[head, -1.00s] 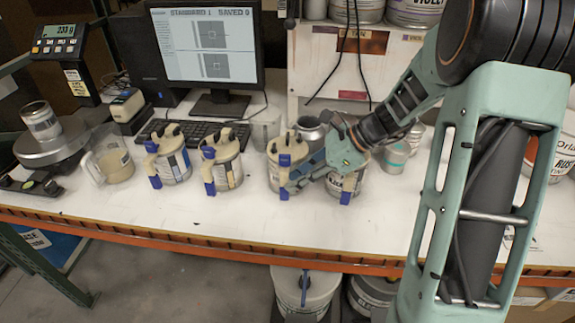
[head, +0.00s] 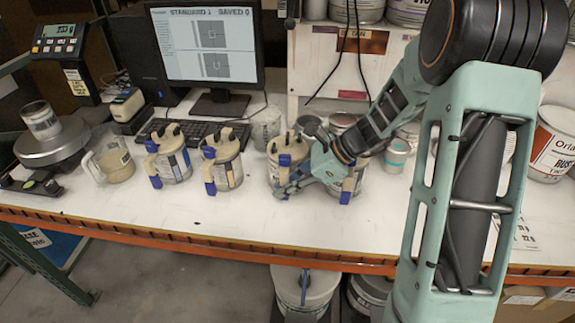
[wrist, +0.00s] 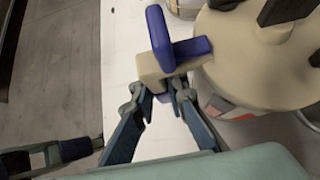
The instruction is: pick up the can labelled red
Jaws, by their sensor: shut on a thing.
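Several cans with beige lids and blue-tipped handles stand in a row on the white bench. My gripper (head: 287,187) is at the front of the third can from the left (head: 287,150). In the wrist view, its two fingers (wrist: 163,88) are shut on the beige handle piece with a blue lever (wrist: 162,38) that juts from the can's lid (wrist: 262,62). An orange-red patch shows on this can's side in the wrist view. I cannot read its label. The can appears upright on the bench. My gripper hides part of its front.
The fourth can (head: 352,183) stands close on the right, partly behind my arm. Two similar cans (head: 171,160) (head: 222,168) stand to the left, with a clear pitcher (head: 112,165) beyond. A keyboard (head: 195,131) and monitor (head: 208,50) are behind. The bench's orange front edge (head: 150,237) is close.

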